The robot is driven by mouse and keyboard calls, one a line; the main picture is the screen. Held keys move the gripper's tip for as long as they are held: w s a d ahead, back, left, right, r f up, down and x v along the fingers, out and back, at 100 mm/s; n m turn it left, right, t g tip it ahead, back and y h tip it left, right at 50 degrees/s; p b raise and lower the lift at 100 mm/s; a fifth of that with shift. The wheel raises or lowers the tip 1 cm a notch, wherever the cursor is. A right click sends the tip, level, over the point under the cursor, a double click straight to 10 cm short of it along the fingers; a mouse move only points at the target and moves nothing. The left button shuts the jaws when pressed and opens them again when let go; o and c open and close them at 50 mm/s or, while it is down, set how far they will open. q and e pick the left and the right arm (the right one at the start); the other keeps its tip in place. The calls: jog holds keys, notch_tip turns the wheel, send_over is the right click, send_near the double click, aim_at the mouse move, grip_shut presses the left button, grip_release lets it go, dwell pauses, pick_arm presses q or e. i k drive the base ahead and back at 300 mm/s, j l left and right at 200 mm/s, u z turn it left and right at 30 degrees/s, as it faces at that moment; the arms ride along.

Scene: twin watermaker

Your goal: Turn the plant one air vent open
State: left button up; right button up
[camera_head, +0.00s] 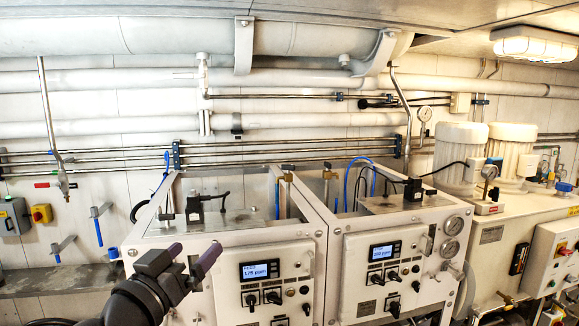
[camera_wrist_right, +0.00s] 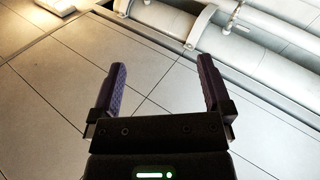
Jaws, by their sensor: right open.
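Two white watermaker cabinets stand side by side, the left one (camera_head: 225,252) and the right one (camera_head: 350,262), each with a lit display. In the right wrist view my right gripper (camera_wrist_right: 160,62) is open and empty. My left gripper is not in view.
A large white pipe (camera_head: 180,36) and thinner pipes run along the wall above the cabinets. Blue-handled valves (camera_head: 98,225) are on the left wall. White cylinders (camera_head: 460,150) stand at right. Open cabinet frames and hoses surround the fittings. Wrist view shows panels and white pipes (camera_wrist_right: 205,30).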

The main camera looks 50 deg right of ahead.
aim_at(288, 168)
jog(key=i+l, duration=0.1)
jog(key=l, duration=0.3)
jog(key=i+l, duration=0.1)
jog(key=l, duration=0.3)
jog(key=i+l, duration=0.1)
jog(key=l, duration=0.3)
jog(key=i+l, duration=0.1)
jog(key=l, duration=0.3)
jog(key=i+l, duration=0.1)
jog(key=l, duration=0.3)
